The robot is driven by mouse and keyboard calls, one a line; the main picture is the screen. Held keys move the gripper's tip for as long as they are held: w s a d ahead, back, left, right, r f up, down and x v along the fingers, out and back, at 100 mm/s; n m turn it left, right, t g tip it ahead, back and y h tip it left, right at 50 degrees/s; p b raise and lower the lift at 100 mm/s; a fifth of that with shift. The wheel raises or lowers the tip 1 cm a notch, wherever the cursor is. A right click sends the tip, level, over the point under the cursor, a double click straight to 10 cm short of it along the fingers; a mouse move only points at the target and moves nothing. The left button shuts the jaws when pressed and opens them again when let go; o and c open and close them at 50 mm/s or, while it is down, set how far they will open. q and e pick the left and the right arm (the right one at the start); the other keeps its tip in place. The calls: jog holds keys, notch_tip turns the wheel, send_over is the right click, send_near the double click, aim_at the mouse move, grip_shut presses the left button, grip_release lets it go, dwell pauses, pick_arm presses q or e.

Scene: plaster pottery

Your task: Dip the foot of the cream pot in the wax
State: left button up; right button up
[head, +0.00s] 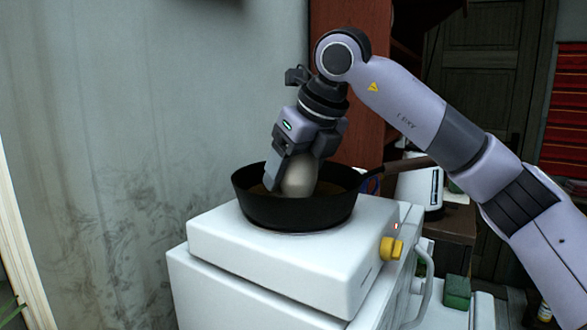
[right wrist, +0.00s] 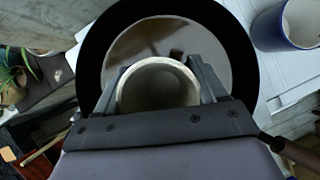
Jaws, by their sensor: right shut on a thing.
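The cream pot (head: 299,180) is held upright in my right gripper (head: 290,165), with its lower part inside the black pan. In the right wrist view the pot (right wrist: 158,65) shows its open round mouth between the two fingers of the gripper (right wrist: 158,85). The black pan (head: 300,212) stands on the white stove and holds the brownish wax (head: 336,189). The pan's dark wall (right wrist: 240,65) rings the pot in the right wrist view. The near rim hides the pot's foot, so I cannot tell how deep it sits in the wax. My left gripper is not in view.
The white stove (head: 270,262) has a yellow knob (head: 391,248) at its right. The pan's handle (head: 410,163) points right. A grey wall stands close on the left. A blue-rimmed white container (right wrist: 288,22) is beside the pan in the right wrist view.

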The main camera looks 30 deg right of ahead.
jog(key=shift+f+b, duration=0.35)
jog(key=shift+f, duration=0.05)
dwell(0.5)
jog(key=shift+f, duration=0.25)
dwell(1.9)
jog(key=shift+r, duration=0.1)
jog(key=shift+r+p, duration=0.9)
jog(key=shift+r, duration=0.2)
dwell(0.6)
jog(key=shift+r+p, duration=1.25)
jog(key=shift+r, duration=0.6)
notch_tip(320, 180, up, 5)
jog(key=shift+f, duration=0.1)
